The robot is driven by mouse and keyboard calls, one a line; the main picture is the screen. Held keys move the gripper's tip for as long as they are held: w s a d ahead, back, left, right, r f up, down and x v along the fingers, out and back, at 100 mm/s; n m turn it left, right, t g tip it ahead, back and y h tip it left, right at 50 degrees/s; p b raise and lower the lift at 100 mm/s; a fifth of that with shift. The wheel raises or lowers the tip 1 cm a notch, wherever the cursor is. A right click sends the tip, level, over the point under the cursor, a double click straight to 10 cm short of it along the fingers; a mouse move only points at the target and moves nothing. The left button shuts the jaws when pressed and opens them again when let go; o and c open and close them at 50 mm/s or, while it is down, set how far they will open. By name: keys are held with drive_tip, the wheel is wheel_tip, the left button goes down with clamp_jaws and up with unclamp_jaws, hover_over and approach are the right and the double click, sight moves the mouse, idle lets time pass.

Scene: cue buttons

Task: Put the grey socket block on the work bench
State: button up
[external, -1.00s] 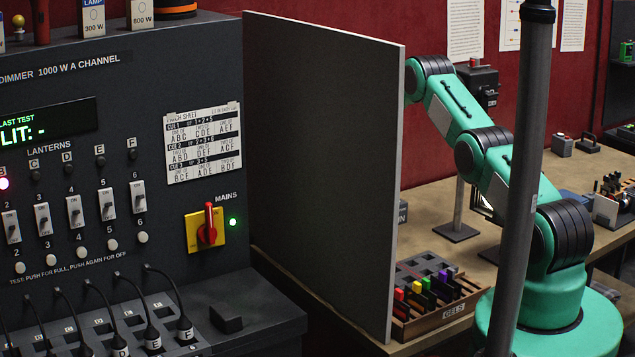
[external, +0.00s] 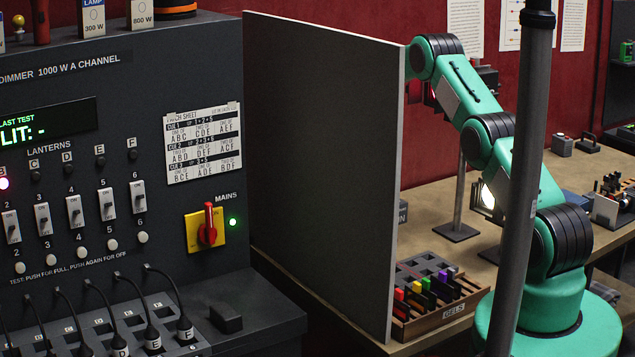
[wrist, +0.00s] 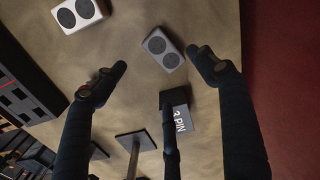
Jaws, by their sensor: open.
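The grey socket block (wrist: 163,48) has two dark round sockets and lies on the bench top (wrist: 205,20) in the wrist view. My gripper (wrist: 160,70) is open, with its fingertips apart and nothing between them. The block shows just beyond the fingertips, and I cannot tell how far below them it is. A white block (wrist: 78,14) with two round sockets lies to its left. In the external view my gripper and the socket blocks are hidden behind the dark upright panel (external: 325,160).
A dark box marked 3 PIN (wrist: 180,113) stands close to the fingers. A thin stand (wrist: 133,150) is near the bottom. A dark rack (wrist: 25,85) stands at left. The GELS tray (external: 440,325) sits by the panel. A grey pole (external: 522,180) stands before my arm.

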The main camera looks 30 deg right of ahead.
drive_tip(key=shift+r, duration=0.15)
idle(0.5)
drive_tip(key=s+a+r+n+t, duration=0.15)
drive_tip(key=s+r, duration=0.25)
drive_tip(key=r, duration=0.6)
drive_tip(key=s+a+r+n, duration=0.2)
drive_tip(key=s+a+r, duration=0.15)
drive_tip(key=r, duration=0.65)
drive_tip(key=s+a+r+n+t, duration=0.1)
drive_tip(key=s+a+r+n, duration=0.3)
drive_tip(key=s+r, duration=1.2)
drive_tip(key=s+a+r+n+t, duration=0.1)
drive_tip(key=s+a+r, duration=0.25)
drive_tip(key=s, duration=0.65)
drive_tip(key=s+a+r+n+t, duration=0.15)
drive_tip(key=s+r, duration=0.25)
drive_tip(key=s, duration=0.5)
drive_tip(key=s+a+f+n, duration=0.1)
drive_tip(key=s+f, duration=0.1)
drive_tip(key=s, duration=0.8)
drive_tip(key=s+a+f+n, duration=0.2)
drive_tip(key=s, duration=0.7)
drive_tip(key=shift+s+f+n+t, duration=0.3)
drive_tip(key=shift+s, duration=0.05)
